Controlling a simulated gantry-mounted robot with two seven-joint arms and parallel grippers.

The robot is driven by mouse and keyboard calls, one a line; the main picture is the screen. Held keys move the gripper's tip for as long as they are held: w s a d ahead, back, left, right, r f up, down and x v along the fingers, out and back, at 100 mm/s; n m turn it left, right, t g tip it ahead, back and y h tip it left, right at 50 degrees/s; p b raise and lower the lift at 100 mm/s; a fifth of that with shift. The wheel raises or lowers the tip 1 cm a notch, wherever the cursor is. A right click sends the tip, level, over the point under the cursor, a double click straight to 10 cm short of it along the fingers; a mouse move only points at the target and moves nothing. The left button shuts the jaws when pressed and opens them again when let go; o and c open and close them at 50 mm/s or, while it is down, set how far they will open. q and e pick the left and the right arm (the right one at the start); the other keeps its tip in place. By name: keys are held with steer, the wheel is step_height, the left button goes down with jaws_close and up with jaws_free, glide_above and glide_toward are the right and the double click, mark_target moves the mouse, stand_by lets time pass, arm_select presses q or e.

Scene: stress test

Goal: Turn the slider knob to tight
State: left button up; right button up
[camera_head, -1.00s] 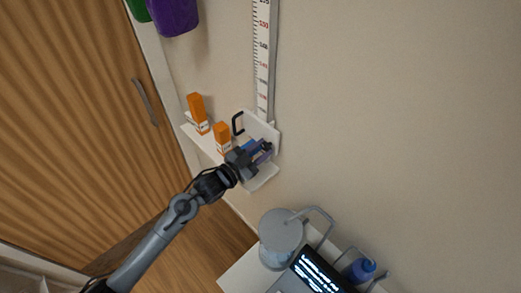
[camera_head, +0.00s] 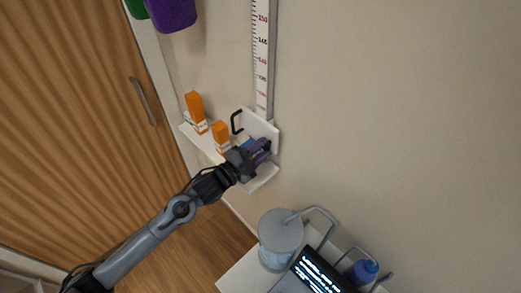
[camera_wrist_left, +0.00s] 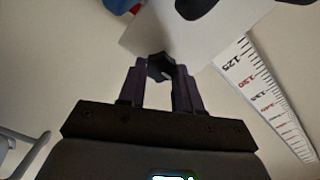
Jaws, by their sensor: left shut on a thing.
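The slider knob (camera_wrist_left: 160,66) is a small dark faceted knob on the face of the white slider bracket (camera_wrist_left: 185,38). In the head view the bracket (camera_head: 262,127) sits at the lower end of the white measuring scale (camera_head: 262,60) on the wall. My left gripper (camera_head: 262,150) reaches it from the lower left. In the left wrist view its two dark purple fingers (camera_wrist_left: 158,80) are shut on the knob, one on each side. In the head view the gripper hides the knob. The knob's tight or loose marking cannot be read. My right gripper is out of view.
The wall at right is clear.

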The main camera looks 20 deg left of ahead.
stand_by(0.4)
arm_select(q)
steer(key=o, duration=1)
steer(key=shift+o, duration=0.2)
steer(key=shift+s, duration=0.1)
steer(key=shift+s+a, duration=0.1)
steer(key=shift+s, duration=0.15)
steer(key=b+v, duration=0.1)
steer(key=v, duration=0.9)
